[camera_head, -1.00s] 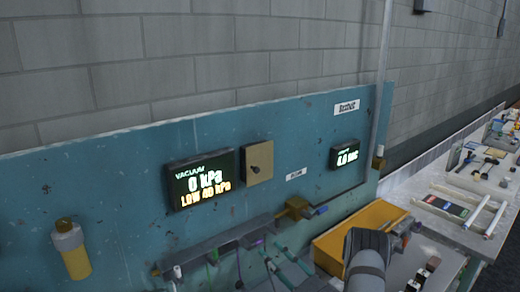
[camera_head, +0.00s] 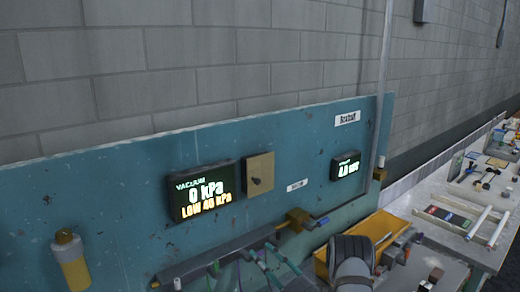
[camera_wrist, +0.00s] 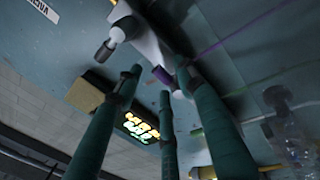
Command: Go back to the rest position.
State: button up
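A dark, ribbed part of my arm stands at the bottom of the head view, right of centre, in front of the yellow bin (camera_head: 374,227). A clear glass-like piece (camera_wrist: 292,135) lies at the lower right of that view.
A brass fitting (camera_head: 298,218) sticks out. A bench (camera_head: 440,235) with loose items runs right.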

jog(key=v, duration=1.2)
jog(key=x, duration=1.2)
jog(key=shift+w+a+r, duration=0.1)
jog(key=shift+w+r, duration=0.05)
jog(key=shift+w, duration=0.05)
jog(key=shift+w+r+n, duration=0.15)
jog(key=shift+n, duration=0.55)
jog(key=shift+a+r+n+g+y, duration=0.15)
jog(key=shift+n+g+y, duration=0.15)
jog(key=shift+n, duration=0.4)
jog(key=shift+r+n+y, duration=0.3)
jog(key=shift+n, duration=0.5)
